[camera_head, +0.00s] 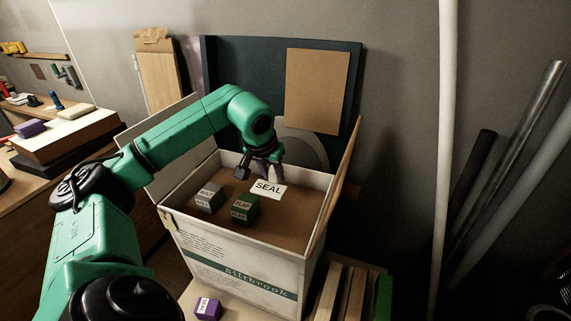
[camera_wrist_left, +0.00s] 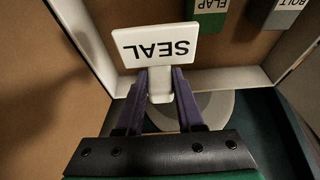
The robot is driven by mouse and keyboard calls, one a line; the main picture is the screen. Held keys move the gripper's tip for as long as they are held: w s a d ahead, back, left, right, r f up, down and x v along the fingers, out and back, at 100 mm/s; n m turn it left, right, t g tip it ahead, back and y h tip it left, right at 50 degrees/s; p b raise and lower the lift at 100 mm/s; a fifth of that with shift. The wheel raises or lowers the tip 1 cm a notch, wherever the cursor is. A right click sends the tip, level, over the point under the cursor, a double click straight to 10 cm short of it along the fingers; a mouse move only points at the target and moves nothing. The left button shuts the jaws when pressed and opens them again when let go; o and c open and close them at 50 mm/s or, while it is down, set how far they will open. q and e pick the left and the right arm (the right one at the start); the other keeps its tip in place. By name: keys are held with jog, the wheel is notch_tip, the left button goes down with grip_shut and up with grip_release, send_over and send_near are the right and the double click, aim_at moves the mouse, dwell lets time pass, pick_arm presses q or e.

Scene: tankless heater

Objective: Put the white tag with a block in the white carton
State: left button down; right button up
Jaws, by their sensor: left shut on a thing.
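The white tag (camera_head: 268,190) reads SEAL and shows inside the outline of the open white carton (camera_head: 235,258). It also shows in the left wrist view (camera_wrist_left: 158,45), with a white block (camera_wrist_left: 160,85) at its base. My left gripper (camera_head: 264,172) is shut on this white block, its dark purple fingers on either side. Tag and block are over the carton's brown floor near its back wall; I cannot tell whether they touch the floor. My right gripper is not in view.
A grey block (camera_head: 208,199) labelled BOLT and a green block (camera_head: 244,209) labelled FLAP stand in the carton. Its flaps are open. A purple block (camera_head: 207,309) lies outside in front. A dark panel stands behind. The carton's right floor is clear.

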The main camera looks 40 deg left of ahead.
aim_at(269, 185)
pick_arm(q)
jog(key=s, duration=0.1)
jog(key=s+r, duration=0.1)
jog(key=shift+s+d+r, duration=0.1)
jog(key=shift+s+r, duration=0.05)
jog(key=shift+s, duration=0.15)
jog(key=shift+s+r, duration=0.1)
jog(key=shift+s, duration=0.15)
jog(key=b+x, duration=0.1)
jog(key=x, duration=0.1)
jog(key=b+x, duration=0.1)
jog(key=x, duration=0.1)
jog(key=shift+d, duration=0.15)
notch_tip(269, 185, down, 10)
jog(key=b, duration=0.7)
jog(key=shift+s+f, duration=0.15)
jog(key=shift+f, duration=0.1)
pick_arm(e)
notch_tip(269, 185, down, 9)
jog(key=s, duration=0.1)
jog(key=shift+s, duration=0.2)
pick_arm(q)
jog(key=shift+f+b, duration=0.45)
jog(key=shift+b, duration=0.05)
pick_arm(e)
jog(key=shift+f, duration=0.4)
pick_arm(q)
jog(key=shift+c, duration=2.3)
grip_release()
